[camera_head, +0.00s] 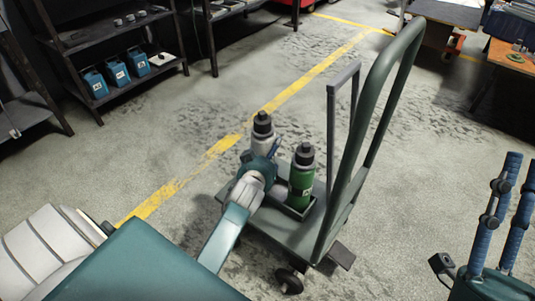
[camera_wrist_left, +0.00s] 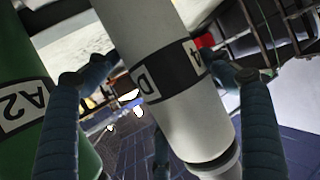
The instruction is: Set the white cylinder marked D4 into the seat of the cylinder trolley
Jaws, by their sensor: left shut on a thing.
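The white cylinder marked D4 (camera_head: 263,145), with a dark cap, is near the green cylinder (camera_head: 301,181). It also shows in the left wrist view (camera_wrist_left: 178,105) with its dark lettered band. My left gripper (camera_head: 261,166) is shut on it, and the blue fingers flank it in the wrist view. The gripper and arm hide its lower end, so I cannot tell whether it touches the trolley. The cylinder trolley (camera_head: 302,240) has a dark tray holding the green cylinder upright. My right gripper (camera_head: 522,160) is at the right edge, its blue fingers pointing up and apart.
The trolley's tall curved handle (camera_head: 364,110) rises right of the cylinders, with a thinner upright frame (camera_head: 331,125) beside it. A shelf (camera_head: 110,20) holds several blue containers at upper left. A workbench (camera_head: 512,57) stands at upper right. The floor left of the trolley is clear.

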